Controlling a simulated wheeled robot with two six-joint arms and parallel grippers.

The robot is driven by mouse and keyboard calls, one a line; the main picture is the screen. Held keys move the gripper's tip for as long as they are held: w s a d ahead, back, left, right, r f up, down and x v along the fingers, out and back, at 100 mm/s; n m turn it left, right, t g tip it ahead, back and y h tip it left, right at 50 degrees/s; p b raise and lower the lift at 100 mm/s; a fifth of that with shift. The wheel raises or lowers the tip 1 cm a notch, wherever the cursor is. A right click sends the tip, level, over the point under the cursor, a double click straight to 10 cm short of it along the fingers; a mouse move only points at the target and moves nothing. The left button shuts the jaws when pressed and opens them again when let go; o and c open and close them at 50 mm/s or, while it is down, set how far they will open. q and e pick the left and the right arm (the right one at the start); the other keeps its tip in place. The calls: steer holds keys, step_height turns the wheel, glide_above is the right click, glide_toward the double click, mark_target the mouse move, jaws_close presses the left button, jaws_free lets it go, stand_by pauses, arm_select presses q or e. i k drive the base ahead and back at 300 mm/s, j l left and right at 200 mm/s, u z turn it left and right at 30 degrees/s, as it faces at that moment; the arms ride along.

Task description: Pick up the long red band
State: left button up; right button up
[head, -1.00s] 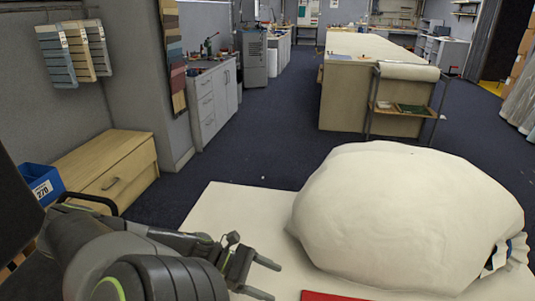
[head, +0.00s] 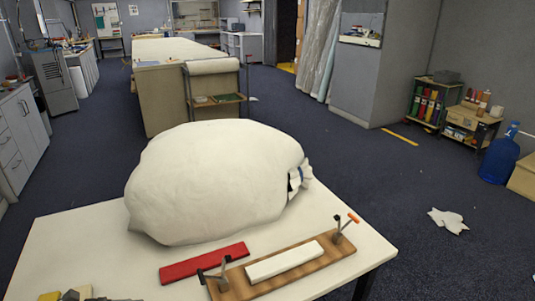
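The long red band (head: 204,263) is a flat red bar lying on the white table in front of the stuffed white bag. It slants up to the right, and its right end is close to a wooden board. Nothing holds it. Neither gripper can be made out in the head view now. A small dark shape is cut off at the bottom left edge, and I cannot tell what it is.
A big white bag (head: 215,185) fills the table (head: 60,250) behind the band. A wooden board (head: 305,274) with a white bar (head: 285,260) and two upright clamps stands to the right. Small yellow and grey pieces (head: 70,294) lie at the bottom left.

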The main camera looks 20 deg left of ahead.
mark_target(179, 271)
steer(key=k+l, duration=0.15)
steer(key=l, duration=0.15)
steer(key=k+l, duration=0.1)
steer(key=l, duration=0.2)
steer(key=k+l, duration=0.15)
steer(key=l, duration=0.2)
steer(key=k+l, duration=0.15)
steer(key=l, duration=0.15)
